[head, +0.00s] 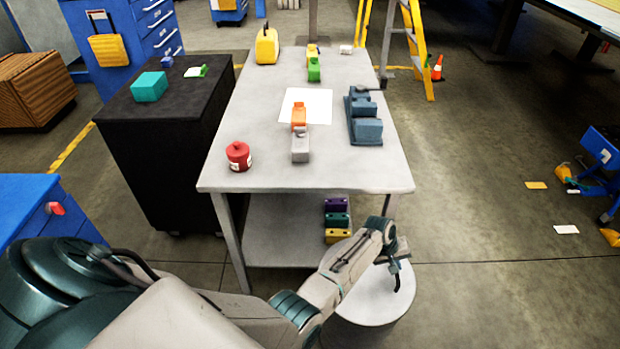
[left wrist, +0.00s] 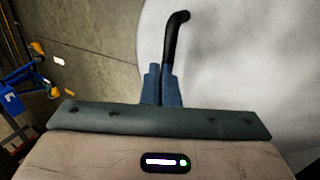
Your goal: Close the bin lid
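A round, light grey bin (head: 350,311) stands on the floor at the front right of the workbench, partly hidden by my left arm. Its pale round top also fills the right of the left wrist view (left wrist: 245,60). I cannot tell lid from bin body. My left gripper (head: 397,268) is over the right edge of this round top. In the left wrist view its two blue fingers (left wrist: 162,84) are close together around the lower end of a bent black handle (left wrist: 175,42). How the handle joins the lid is hidden. My right gripper is not in view.
Open floor (head: 480,220) lies to the right, with a blue frame (head: 600,150) farther off.

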